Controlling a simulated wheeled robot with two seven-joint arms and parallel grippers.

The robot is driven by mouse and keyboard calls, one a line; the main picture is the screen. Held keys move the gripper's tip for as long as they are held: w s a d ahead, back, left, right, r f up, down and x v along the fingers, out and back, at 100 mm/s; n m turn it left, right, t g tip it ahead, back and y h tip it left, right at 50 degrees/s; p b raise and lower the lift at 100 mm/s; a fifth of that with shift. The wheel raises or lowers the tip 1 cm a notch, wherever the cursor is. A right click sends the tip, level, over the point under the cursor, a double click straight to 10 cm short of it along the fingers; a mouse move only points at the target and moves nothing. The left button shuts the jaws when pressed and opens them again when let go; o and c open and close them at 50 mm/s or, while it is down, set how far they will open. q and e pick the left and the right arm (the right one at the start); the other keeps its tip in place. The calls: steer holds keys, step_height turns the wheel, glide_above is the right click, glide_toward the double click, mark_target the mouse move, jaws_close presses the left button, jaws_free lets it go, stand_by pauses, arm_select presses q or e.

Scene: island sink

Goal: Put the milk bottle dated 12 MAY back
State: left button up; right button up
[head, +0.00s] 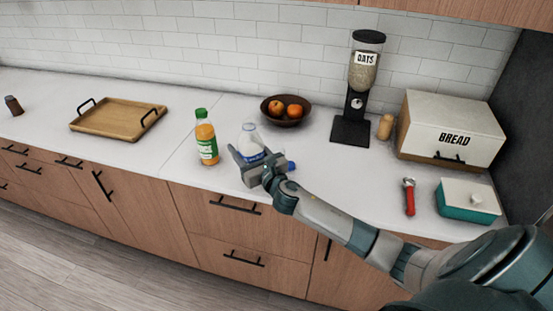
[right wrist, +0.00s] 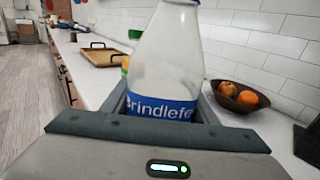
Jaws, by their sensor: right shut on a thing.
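A clear milk bottle (head: 249,136) with a blue and white label stands roughly upright near the front of the counter. In the right wrist view the bottle (right wrist: 165,62) fills the middle, and its label reads "Brindlefe", cut off at the side. No date is readable on it. My right gripper (head: 252,163) is shut on this bottle. The gripper hides its base, so I cannot tell whether it touches the counter. A small blue thing (head: 291,165) shows just right of the gripper, mostly hidden. My left gripper is not in view.
A juice bottle (head: 206,140) stands close left of the milk bottle. A fruit bowl (head: 270,118) and an oats dispenser (head: 350,130) are behind. A wooden tray (head: 100,128) lies left. A bread box (head: 450,135), teal box (head: 466,208) and red-handled tool (head: 409,198) are right.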

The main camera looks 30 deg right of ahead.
arm_select(q)
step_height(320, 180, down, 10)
steer(key=b, duration=0.9)
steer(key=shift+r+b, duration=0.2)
steer(key=shift+b, duration=0.15)
arm_select(e)
steer(key=s+a, duration=1.3)
steer(key=s, duration=0.4)
steer(key=shift+s+f, duration=0.35)
steer(key=shift+s, duration=0.05)
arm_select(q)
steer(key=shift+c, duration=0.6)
arm_select(e)
steer(key=shift+a, duration=0.1)
